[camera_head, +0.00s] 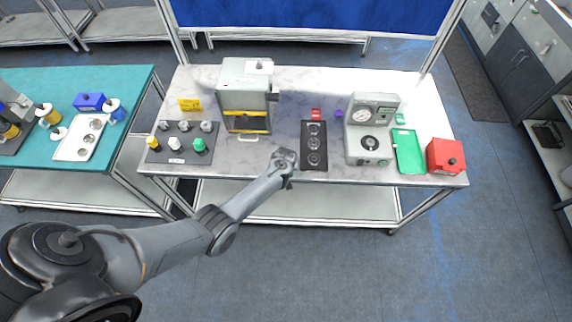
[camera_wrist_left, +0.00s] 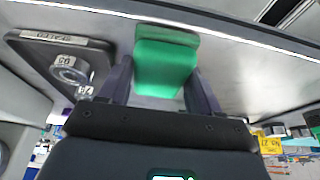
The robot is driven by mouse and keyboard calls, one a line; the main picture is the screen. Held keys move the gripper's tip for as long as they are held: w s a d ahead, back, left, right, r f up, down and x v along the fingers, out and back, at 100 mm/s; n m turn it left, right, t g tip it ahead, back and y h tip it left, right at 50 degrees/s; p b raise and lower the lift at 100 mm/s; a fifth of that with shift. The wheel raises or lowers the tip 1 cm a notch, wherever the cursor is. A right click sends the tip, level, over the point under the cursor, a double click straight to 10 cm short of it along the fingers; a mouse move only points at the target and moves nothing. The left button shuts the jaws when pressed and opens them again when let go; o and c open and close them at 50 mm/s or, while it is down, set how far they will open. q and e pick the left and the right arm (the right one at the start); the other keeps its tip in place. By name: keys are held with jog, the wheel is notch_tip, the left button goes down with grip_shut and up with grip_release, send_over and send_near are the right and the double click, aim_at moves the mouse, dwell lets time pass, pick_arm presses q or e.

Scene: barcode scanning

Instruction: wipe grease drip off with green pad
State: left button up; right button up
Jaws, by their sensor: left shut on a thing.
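My left gripper (camera_head: 285,160) is over the front part of the marble-topped table, just left of the black panel with round fittings (camera_head: 313,146). In the left wrist view my left gripper (camera_wrist_left: 162,85) has its two dark fingers on either side of a green pad (camera_wrist_left: 165,62) and is shut on it. The pad is not distinguishable at the gripper in the head view. The black panel also shows in the left wrist view (camera_wrist_left: 35,52), with one clear ring on it. I cannot make out a grease drip in either view. My right gripper is not in view.
A grey machine with a yellow strip (camera_head: 246,100) stands behind left of the gripper. A gauge unit (camera_head: 370,138), a green tray (camera_head: 409,150) and a red box (camera_head: 446,156) stand to the right. A dark bottle tray (camera_head: 165,143) is at the left.

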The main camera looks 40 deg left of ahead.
pick_arm(q)
jog(key=shift+r+p, duration=2.85)
jog(key=shift+r, duration=0.15)
jog(key=shift+r, duration=0.1)
jog(key=shift+r, duration=1.4)
